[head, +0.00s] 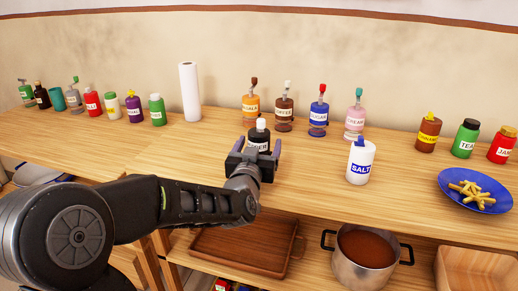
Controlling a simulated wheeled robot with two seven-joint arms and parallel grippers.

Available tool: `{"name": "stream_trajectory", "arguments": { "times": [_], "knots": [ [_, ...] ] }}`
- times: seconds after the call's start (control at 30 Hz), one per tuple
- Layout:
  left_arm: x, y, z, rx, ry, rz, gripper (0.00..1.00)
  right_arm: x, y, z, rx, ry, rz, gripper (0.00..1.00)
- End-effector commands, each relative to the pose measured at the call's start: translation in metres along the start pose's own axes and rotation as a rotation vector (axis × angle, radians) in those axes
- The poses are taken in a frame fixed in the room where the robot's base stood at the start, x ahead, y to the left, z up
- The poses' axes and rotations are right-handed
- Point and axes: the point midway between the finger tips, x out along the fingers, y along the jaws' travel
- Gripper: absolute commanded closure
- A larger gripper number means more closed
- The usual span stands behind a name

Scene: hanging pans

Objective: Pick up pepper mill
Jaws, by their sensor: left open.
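The pepper mill looks to be the black bottle (259,135) with a white label and a pale cap, standing upright on the wooden counter (220,143). My left gripper (262,150) is open at the bottle, with one finger on each side of it in the head view. The gripper body hides the lower part of the bottle, and I cannot tell whether the fingers touch it. My right gripper is not in view.
A white salt container (360,163) stands to the right of my left gripper. Pump bottles, such as the orange one (251,106), stand behind. A paper roll (189,92) is at back left. A blue plate of fries (474,194) is at right. A pot (366,257) sits below.

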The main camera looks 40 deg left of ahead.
Motion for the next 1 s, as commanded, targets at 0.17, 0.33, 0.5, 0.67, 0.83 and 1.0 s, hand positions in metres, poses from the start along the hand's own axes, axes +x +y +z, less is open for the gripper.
{"name": "stream_trajectory", "arguments": {
  "times": [0.17,0.33,0.5,0.67,0.83,1.0],
  "knots": [
    [-0.0002,0.0001,0.0,0.0,0.0,0.0,0.23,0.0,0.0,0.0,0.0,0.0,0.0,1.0],
    [-0.0003,0.0002,0.0001,0.0,0.0,0.0,0.23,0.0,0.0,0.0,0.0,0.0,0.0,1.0],
    [-0.0003,0.0002,0.0,0.0,0.0,0.0,0.35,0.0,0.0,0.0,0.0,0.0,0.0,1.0],
    [-0.0003,0.0002,0.0001,0.0,0.0,0.0,0.48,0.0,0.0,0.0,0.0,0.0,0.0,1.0],
    [-0.0003,0.0002,0.0,0.0,0.0,0.0,0.62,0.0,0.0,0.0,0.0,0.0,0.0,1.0],
    [-0.0003,0.0002,0.0001,0.0,0.0,0.0,0.76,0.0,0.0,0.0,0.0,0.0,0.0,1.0]
  ]
}}
